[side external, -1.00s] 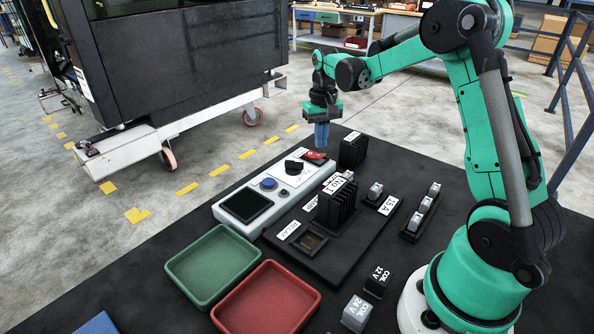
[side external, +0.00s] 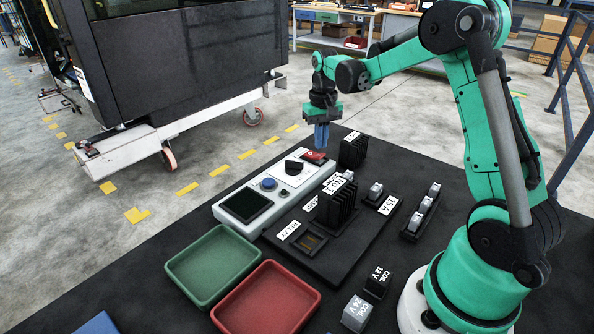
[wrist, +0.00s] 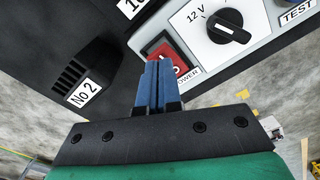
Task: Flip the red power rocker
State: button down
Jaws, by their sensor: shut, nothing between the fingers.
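The red power rocker (side external: 315,155) sits at the far end of the pale control panel (side external: 233,218). In the wrist view the rocker (wrist: 168,57) shows in its black frame, beside a label partly hidden and ending in "OWER". My gripper (side external: 321,146) points down over the rocker, its blue fingers shut and empty. In the wrist view the shut fingertips (wrist: 158,68) overlap the rocker and hide its near part. The tips look to be at or very close to its surface; I cannot tell whether they touch.
A black rotary knob (wrist: 228,29) marked 12 V is beside the rocker. A black finned block (side external: 353,150) labelled No 2 in the wrist view (wrist: 88,75) stands close on the other side. A green tray (side external: 182,273) and a red tray (side external: 226,318) lie nearer the camera.

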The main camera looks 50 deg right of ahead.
jog(key=shift+f, duration=1.2)
jog(key=shift+r, duration=3.55)
jog(key=shift+a+r, duration=0.15)
jog(key=shift+a, duration=0.15)
jog(key=s+a+r+n+t, duration=0.1)
jog(key=s+a+n+t, duration=0.2)
jog(key=a, duration=0.5)
jog(key=s+a+r+n+t, duration=0.1)
jog(key=s+a+n+t, duration=0.2)
jog(key=s+a, duration=0.3)
jog(key=a+t, duration=0.1)
jog(key=a, duration=0.2)
jog(key=shift+s, duration=0.25)
